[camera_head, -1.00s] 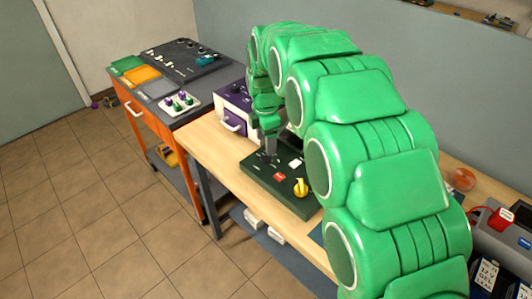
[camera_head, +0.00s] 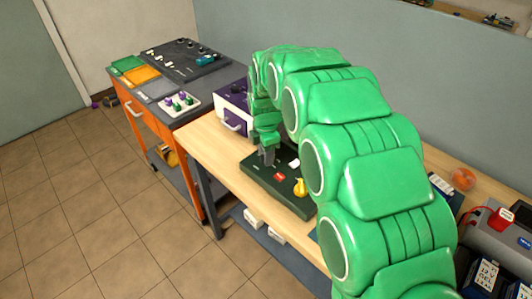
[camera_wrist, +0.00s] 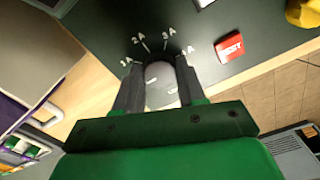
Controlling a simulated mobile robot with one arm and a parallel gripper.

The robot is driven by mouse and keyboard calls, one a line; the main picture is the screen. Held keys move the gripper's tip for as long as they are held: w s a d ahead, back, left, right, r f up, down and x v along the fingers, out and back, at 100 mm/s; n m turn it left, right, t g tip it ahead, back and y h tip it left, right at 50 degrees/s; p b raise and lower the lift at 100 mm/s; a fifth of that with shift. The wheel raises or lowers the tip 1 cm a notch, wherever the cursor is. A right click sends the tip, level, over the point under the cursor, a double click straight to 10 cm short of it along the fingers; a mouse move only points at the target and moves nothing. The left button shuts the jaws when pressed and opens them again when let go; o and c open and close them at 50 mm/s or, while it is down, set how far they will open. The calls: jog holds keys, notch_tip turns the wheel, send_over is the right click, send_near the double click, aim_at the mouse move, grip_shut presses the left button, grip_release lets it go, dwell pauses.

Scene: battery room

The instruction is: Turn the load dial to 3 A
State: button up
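The load dial (camera_wrist: 161,72) shows in the wrist view as a rounded grey shape with a dark edge, on a dark green panel (camera_head: 291,203). White marks 1A, 2A, 3A and 4A run in an arc beyond it. My gripper (camera_wrist: 158,92) points down with one finger on each side of the dial, very near it. The fingers stand apart, but I cannot tell whether they press on it. In the head view my gripper (camera_head: 267,158) is over the panel's far left part and hides the dial. I cannot read the dial's pointer.
A red RESET button (camera_wrist: 230,47), a white patch (camera_head: 294,162) and a yellow knob (camera_head: 300,188) are on the same panel. A purple and white box (camera_head: 233,112) stands just behind it. An orange cart (camera_head: 146,126) is at left. A grey battery device (camera_head: 506,232) is at right.

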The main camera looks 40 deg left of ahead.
jog(key=c, duration=0.3)
